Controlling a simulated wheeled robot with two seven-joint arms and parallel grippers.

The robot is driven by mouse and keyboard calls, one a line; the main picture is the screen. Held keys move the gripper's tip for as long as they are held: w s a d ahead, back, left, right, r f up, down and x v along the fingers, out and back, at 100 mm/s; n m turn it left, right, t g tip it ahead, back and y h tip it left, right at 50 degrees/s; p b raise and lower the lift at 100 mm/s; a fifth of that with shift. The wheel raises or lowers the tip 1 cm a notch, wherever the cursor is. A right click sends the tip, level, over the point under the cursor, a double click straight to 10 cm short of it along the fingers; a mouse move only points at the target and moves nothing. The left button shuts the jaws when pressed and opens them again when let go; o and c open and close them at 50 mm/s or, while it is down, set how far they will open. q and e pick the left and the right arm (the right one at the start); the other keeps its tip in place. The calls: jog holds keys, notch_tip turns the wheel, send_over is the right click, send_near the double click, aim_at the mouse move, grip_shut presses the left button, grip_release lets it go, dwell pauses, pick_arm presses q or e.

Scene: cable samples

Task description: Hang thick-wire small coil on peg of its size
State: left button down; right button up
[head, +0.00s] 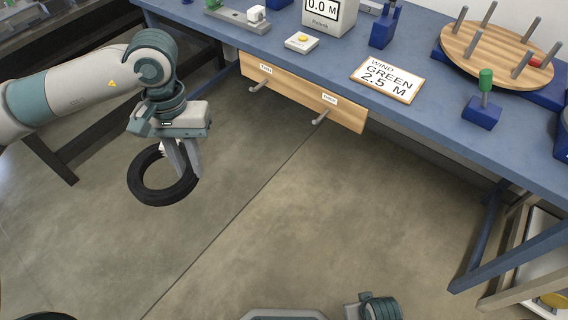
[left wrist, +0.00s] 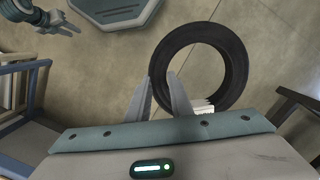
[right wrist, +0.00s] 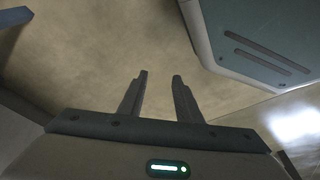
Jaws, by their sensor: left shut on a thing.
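My left gripper (head: 186,174) is shut on a black ring-shaped coil (head: 158,197), held in the air over the floor in front of the bench. In the left wrist view the coil (left wrist: 237,65) lies beyond and to the right of the fingertips (left wrist: 160,80), with a white tag by the fingers. Two grey pegs stick out from a wooden board (head: 292,92) on the bench front: a left peg (head: 260,85) under a label that seems to read THIN, and a right peg (head: 323,116) under one that seems to read THICK. Both pegs are bare. My right gripper (right wrist: 160,76) is open and empty.
The blue bench (head: 440,125) carries a sign reading WIND GREEN 2.5 M (head: 387,79), a meter box (head: 328,14), a yellow-button box (head: 301,41), a green-topped post (head: 485,85) and a round wooden peg board (head: 480,45). The floor between coil and bench is clear.

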pick_arm(q)
jog(key=shift+s+d, duration=0.2)
jog(key=shift+f, duration=0.15)
